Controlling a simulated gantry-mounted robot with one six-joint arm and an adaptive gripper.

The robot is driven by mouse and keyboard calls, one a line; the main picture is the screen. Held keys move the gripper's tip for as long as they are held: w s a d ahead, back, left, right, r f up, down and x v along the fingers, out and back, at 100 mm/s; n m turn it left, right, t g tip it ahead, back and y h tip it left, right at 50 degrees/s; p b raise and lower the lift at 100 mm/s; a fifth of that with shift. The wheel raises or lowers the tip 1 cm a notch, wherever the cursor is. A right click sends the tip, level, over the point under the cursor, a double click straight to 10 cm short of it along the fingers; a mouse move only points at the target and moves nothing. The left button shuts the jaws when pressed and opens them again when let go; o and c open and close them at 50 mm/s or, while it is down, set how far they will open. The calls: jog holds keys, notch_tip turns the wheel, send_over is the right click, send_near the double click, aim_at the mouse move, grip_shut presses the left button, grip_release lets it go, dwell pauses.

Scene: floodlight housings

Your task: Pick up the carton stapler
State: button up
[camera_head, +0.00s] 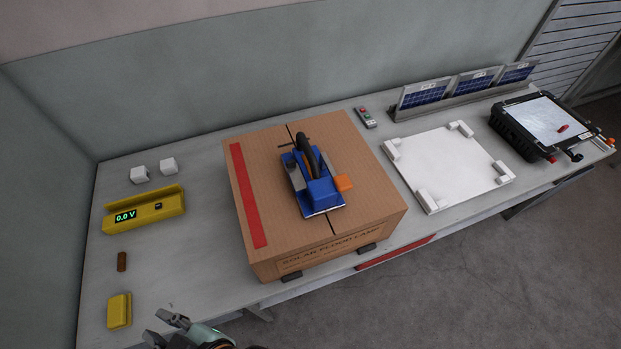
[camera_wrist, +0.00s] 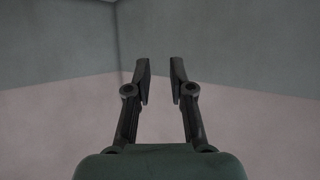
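The carton stapler (camera_head: 314,178) has a blue body, a black handle and an orange part at its right side. It rests on top of the closed cardboard carton (camera_head: 285,257), close to the middle seam. My gripper (camera_head: 163,328) is at the bottom left of the head view, over the table's front edge and well away from the stapler. In the wrist view my gripper (camera_wrist: 159,72) has its two fingers apart with nothing between them. The wrist view shows only walls behind the fingers, and no stapler.
Left of the carton are a yellow meter (camera_head: 146,210), two white cubes (camera_head: 154,171), a brown piece (camera_head: 121,262) and a yellow block (camera_head: 119,311). To the right are a white fixture plate (camera_head: 447,170), solar panels (camera_head: 471,84), a button box (camera_head: 366,117) and a black floodlight housing (camera_head: 541,123).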

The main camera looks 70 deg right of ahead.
jog(key=shift+o, duration=0.5)
jog(key=w+d+r+m+g+h+p, duration=0.1)
jog(key=w+d+m+g+p, duration=0.15)
jog(key=d+p, duration=0.45)
jog(key=w+d+r+m+g+h+p, duration=0.1)
jog(key=w+d+g+p, duration=0.2)
jog(key=d, duration=0.5)
notch_tip(320, 180, up, 2)
jog(key=m+g+y+p, duration=0.2)
jog(key=m+g+p, duration=0.45)
jog(key=p, duration=0.75)
send_over(313, 157)
jog(key=shift+s+r+g, duration=0.1)
jog(key=shift+r+g, duration=0.1)
jog(key=shift+g, duration=0.2)
jog(key=shift+a+f, duration=0.15)
jog(key=shift+f, duration=1.35)
notch_tip(313, 157, down, 5)
jog(key=shift+f, duration=0.15)
grip_shut()
